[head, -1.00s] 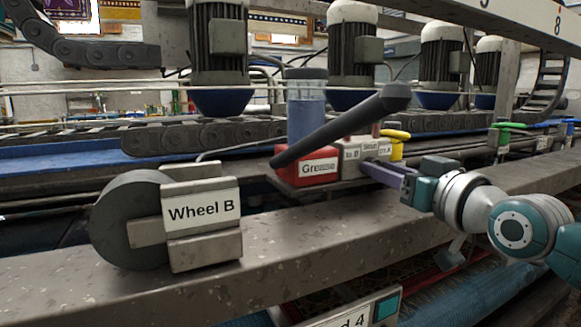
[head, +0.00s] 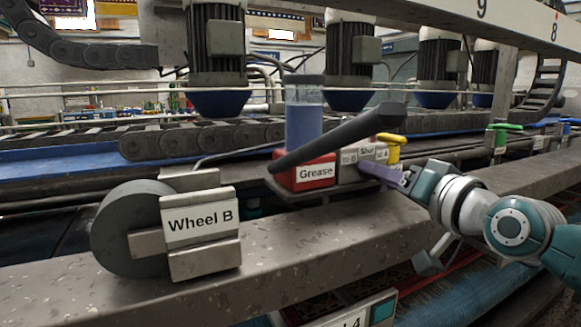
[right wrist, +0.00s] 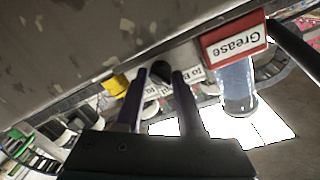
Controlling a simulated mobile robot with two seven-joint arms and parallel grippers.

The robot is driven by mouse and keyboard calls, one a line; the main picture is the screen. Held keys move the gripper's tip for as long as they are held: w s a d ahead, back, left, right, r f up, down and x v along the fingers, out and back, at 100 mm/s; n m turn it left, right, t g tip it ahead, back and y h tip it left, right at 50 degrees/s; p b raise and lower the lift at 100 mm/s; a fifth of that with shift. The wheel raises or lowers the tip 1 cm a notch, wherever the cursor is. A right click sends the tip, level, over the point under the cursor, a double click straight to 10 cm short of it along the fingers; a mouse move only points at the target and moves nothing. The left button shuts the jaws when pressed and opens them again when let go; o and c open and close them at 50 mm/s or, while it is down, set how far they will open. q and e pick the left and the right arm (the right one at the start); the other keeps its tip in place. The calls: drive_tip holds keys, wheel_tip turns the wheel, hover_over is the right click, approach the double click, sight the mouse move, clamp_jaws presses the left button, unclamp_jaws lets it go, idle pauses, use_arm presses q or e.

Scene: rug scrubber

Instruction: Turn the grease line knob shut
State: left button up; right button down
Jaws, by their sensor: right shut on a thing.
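The grease unit has a red block labelled Grease (head: 315,171) with a clear cylinder of bluish fluid behind it. Beside it is a grey block (head: 350,173) with labels reading to B, Shut and to A. My right gripper (head: 372,170) is at the front of this grey block. In the right wrist view its two purple fingers (right wrist: 159,75) are closed on either side of a dark round knob (right wrist: 160,70). In the head view the knob is hidden by the fingers, and its pointing direction cannot be told. My left gripper is out of view.
A long dark lever (head: 340,135) slants above the grease unit. The Wheel B unit (head: 200,222) sits on the grey beam (head: 300,255) to the left. The beam top between them is clear.

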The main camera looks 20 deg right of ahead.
drive_tip(key=m, duration=0.4)
drive_tip(key=shift+r, duration=0.15)
drive_tip(key=shift+m+y, duration=0.3)
drive_tip(key=shift+m, duration=0.6)
drive_tip(key=shift+r, duration=0.1)
drive_tip(key=c, duration=0.6)
unclamp_jaws()
drive_tip(key=shift+o, duration=0.2)
